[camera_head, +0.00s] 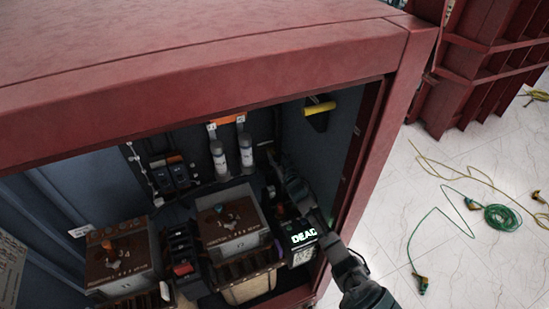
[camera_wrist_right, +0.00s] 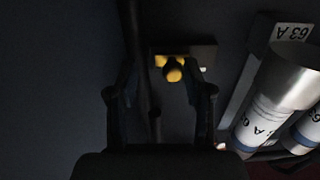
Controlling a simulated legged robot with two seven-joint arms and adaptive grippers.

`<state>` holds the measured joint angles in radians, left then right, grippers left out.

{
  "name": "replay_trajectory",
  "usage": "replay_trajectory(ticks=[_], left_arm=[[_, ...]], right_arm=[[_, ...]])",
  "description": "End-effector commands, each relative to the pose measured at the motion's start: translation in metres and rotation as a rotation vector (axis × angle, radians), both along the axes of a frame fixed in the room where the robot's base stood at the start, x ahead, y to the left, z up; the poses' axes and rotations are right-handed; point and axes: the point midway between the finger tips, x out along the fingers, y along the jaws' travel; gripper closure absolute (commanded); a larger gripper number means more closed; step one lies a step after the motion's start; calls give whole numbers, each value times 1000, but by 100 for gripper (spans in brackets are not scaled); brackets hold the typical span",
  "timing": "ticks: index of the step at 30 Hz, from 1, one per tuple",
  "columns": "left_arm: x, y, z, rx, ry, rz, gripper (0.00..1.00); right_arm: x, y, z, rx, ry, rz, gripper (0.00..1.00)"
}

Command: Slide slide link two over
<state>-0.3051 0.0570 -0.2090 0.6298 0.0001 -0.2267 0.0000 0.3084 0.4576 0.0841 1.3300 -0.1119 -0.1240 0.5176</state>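My right arm enters the cabinet from the lower right in the head view, with its gripper (camera_head: 277,160) beside the right white cylinder. In the right wrist view the gripper's fingers (camera_wrist_right: 160,95) are apart with nothing between them. A yellow knob (camera_wrist_right: 173,70) on a dark mount shows beyond the gap. A yellow handle (camera_head: 320,107) sits on the cabinet's inner right wall. I cannot tell which part is slide link two. Candidates are the small dark blocks with orange tops (camera_head: 178,172) on the back panel. My left gripper is not in view.
White fuse cylinders (camera_head: 246,150) stand close by; one marked 63 A (camera_wrist_right: 285,85) is right of the fingers. Two brown-topped boxes (camera_head: 232,222) and a lit "DEAD" display (camera_head: 303,238) are below. The red cabinet frame (camera_head: 385,130) bounds the opening. Cables (camera_head: 498,217) lie on the floor.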

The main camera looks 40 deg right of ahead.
Motion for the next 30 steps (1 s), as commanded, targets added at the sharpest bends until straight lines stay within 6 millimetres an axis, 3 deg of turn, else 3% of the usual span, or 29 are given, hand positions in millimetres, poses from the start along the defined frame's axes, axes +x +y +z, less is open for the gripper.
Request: replay_trajectory(ticks=[8, 14, 24, 30], left_arm=[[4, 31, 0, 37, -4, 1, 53], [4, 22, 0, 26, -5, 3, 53], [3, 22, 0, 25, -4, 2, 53], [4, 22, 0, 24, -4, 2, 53]], right_arm=[[0, 2, -2, 2, 3, 3, 54], [-8, 6, -3, 3, 3, 4, 54], [-79, 25, -2, 0, 3, 3, 54], [-108, 33, -2, -2, 5, 2, 54]])
